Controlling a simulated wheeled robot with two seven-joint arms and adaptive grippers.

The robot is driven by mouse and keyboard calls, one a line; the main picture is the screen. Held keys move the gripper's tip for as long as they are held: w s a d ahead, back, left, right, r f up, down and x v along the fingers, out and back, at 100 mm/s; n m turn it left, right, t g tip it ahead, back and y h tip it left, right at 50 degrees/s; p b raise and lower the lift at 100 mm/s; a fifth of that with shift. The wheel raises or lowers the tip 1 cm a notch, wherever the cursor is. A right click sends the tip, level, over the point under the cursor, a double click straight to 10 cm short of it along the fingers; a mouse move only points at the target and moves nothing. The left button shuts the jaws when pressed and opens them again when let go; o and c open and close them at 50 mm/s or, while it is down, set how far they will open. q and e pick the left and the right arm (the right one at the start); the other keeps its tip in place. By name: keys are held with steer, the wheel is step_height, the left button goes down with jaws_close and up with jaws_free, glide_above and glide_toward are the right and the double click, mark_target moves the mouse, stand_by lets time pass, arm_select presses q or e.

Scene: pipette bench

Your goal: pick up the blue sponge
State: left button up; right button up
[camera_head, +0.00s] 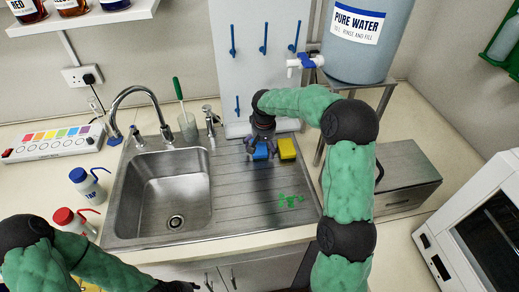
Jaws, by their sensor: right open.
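The blue sponge (260,154) lies on the ridged drainboard to the right of the sink basin. My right gripper (262,146) is open and points down at it from above, with its dark fingers at the sponge's sides. The gripper hides part of the sponge, and I cannot tell whether the fingers touch it. My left gripper (184,286) is at the bottom edge, far from the sponge and partly cut off; its jaws cannot be made out.
A yellow sponge (287,149) lies close to the right of the blue one. The steel sink basin (168,190) is to the left. A pegboard (262,85) and a water tank (366,45) stand behind.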

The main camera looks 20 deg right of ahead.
mark_target(263, 144)
steer(key=shift+f, duration=0.15)
stand_by(0.3)
steer(key=c, duration=0.8)
step_height(263, 144, up, 4)
steer(key=shift+r+p, duration=0.1)
steer(key=shift+p, duration=0.75)
steer(key=s+a+r+p, duration=0.1)
steer(key=s+a+r, duration=0.1)
steer(key=a+r, duration=0.3)
steer(key=shift+s+r, duration=0.2)
steer(key=shift+r, duration=0.25)
steer(key=s+a+r, duration=0.1)
steer(key=a, duration=0.1)
steer(key=s+a+p, duration=0.1)
steer(key=a, duration=0.1)
steer(key=a+r, duration=0.1)
steer(key=a, duration=0.1)
steer(key=shift+s+r, duration=0.35)
steer(key=shift+s, duration=0.05)
steer(key=shift+s+a+r+p, duration=0.2)
steer(key=shift+a, duration=0.25)
steer(key=shift+s+a+r+p, duration=0.15)
steer(key=shift+s+a, duration=0.05)
steer(key=shift+a, duration=0.2)
